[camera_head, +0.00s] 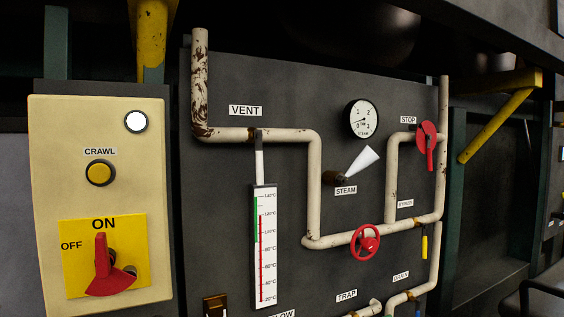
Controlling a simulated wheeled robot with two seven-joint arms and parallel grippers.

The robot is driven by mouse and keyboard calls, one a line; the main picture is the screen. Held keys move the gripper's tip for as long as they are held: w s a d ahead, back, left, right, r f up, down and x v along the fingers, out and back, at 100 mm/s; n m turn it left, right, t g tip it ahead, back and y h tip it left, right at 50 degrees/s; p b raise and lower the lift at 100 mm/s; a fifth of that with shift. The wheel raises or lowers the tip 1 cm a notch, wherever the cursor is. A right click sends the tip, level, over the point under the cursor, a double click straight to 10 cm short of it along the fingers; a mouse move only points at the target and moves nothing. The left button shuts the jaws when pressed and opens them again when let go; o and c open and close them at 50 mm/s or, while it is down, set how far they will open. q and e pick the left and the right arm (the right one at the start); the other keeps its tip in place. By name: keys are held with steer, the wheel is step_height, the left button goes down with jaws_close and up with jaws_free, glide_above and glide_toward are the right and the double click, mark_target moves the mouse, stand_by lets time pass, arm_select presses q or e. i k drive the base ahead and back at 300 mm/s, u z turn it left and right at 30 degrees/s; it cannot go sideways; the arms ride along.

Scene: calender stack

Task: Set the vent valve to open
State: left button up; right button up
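The VENT label (245,111) is on the dark panel, above a rusty cream pipe. Below the label, a dark fitting sits on the pipe, and a narrow white lever (259,160) hangs straight down from it, across the pipe's run. The lever's lower end meets the top of a thermometer scale (264,250); I cannot tell whether they touch. Neither of my grippers is in view.
Right of the lever are a STEAM valve with a white flared handle (364,160), a gauge (363,118), a red STOP handle (429,146) and a red handwheel (365,240). A cream control box (50,190) with a red ON/OFF switch (108,270) stands at left.

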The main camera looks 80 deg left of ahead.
mark_target(258, 153)
steer(key=k, duration=0.5)
steer(key=u, duration=0.85)
